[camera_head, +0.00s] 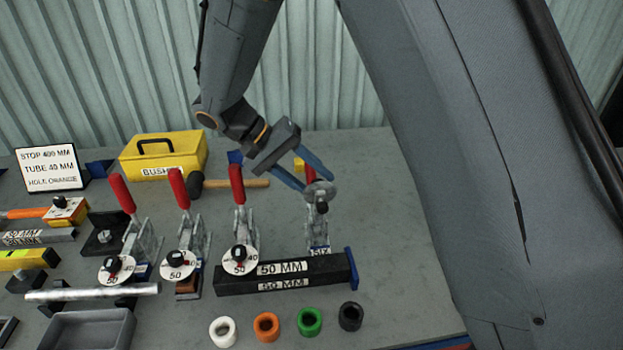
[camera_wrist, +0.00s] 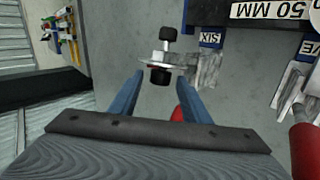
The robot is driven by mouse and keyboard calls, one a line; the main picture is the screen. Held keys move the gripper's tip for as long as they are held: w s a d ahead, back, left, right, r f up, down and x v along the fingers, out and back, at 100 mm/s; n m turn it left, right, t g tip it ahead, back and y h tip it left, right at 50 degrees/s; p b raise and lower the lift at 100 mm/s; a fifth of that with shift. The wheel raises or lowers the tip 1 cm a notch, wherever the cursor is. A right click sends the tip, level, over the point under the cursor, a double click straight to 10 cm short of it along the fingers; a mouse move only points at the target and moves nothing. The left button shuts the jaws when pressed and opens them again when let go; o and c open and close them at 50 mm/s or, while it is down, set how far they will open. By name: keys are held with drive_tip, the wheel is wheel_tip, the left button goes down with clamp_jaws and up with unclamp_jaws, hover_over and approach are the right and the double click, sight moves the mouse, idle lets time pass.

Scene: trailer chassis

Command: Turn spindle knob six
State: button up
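Station six is a metal toggle clamp (camera_head: 318,232) with a small "SIX" label (camera_head: 320,252) at its foot, behind the black 50 mm bar. Its spindle shows in the wrist view with a black knob (camera_wrist: 161,77) at the near end and a black tip (camera_wrist: 168,34) at the far end. My gripper (camera_head: 317,183) is over this clamp from behind, with its blue fingers apart. In the wrist view the near knob appears between the open fingertips, with a gap on each side. I cannot tell whether the fingertips reach its depth. A red handle (camera_wrist: 178,113) shows partly behind the right finger.
Several red-handled clamps (camera_head: 237,185) with white dials stand to the left. The black 50 mm bar (camera_head: 300,273) lies in front. Coloured rings (camera_head: 309,321) lie at the front. A hammer (camera_head: 232,183) and yellow box (camera_head: 164,154) are behind. The right of the bench is clear.

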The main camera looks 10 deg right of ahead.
drive_tip(key=b+v, duration=0.2)
drive_tip(key=v, duration=0.5)
drive_tip(key=shift+a+r, duration=0.25)
drive_tip(key=shift+r, duration=0.1)
